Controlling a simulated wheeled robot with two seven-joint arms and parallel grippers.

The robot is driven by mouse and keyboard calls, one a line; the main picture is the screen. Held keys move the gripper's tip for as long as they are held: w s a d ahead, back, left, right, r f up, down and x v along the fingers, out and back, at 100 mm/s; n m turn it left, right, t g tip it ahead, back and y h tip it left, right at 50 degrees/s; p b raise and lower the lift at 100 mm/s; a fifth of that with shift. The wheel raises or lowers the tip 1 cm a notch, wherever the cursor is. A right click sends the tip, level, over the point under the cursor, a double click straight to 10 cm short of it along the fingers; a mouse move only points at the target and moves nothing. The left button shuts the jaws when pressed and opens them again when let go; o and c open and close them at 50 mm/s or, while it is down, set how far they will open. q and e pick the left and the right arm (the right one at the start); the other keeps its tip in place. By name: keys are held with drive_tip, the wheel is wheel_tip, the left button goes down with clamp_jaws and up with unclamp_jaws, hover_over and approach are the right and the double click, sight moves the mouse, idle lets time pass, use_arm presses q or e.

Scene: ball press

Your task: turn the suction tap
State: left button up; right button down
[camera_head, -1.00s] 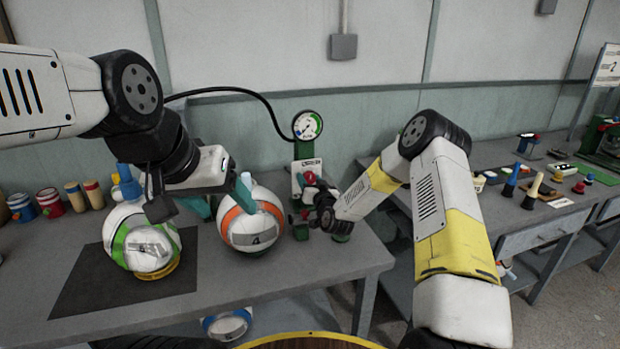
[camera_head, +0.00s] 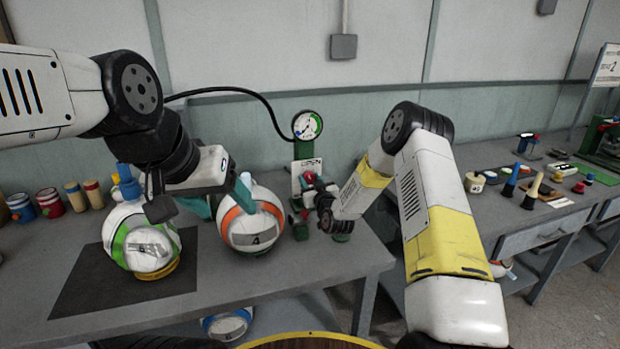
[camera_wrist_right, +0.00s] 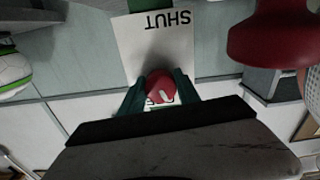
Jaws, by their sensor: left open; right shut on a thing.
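The suction tap's red knob (camera_head: 309,178) is on a green stand with a white plate (camera_head: 299,168) at the back of the bench. In the right wrist view the red knob (camera_wrist_right: 160,88) sits between my right gripper's green fingers, below the word SHUT on the white plate (camera_wrist_right: 158,45). My right gripper (camera_wrist_right: 158,95) is shut on the knob. A round gauge (camera_head: 307,125) tops the stand; its reading is too small to tell. My left gripper (camera_head: 220,200) is open, its teal fingers at the upper left of the orange-striped ball (camera_head: 256,226).
A green-striped ball (camera_head: 142,240) is on a dark mat (camera_head: 85,290) at the left. A black hose (camera_head: 240,90) arches to the stand. Several jars (camera_head: 48,203) line the bench's left. A second bench (camera_head: 490,215) with small parts stands right. A blurred red object (camera_wrist_right: 275,35) fills the wrist view's upper right.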

drive_tip(key=n, duration=0.7)
drive_tip(key=shift+n, duration=0.3)
drive_tip(key=n, duration=0.6)
drive_tip(key=shift+d+r, duration=0.1)
drive_tip(key=shift+d, duration=0.05)
drive_tip(key=shift+n, duration=0.3)
drive_tip(key=c, duration=0.9)
unclamp_jaws()
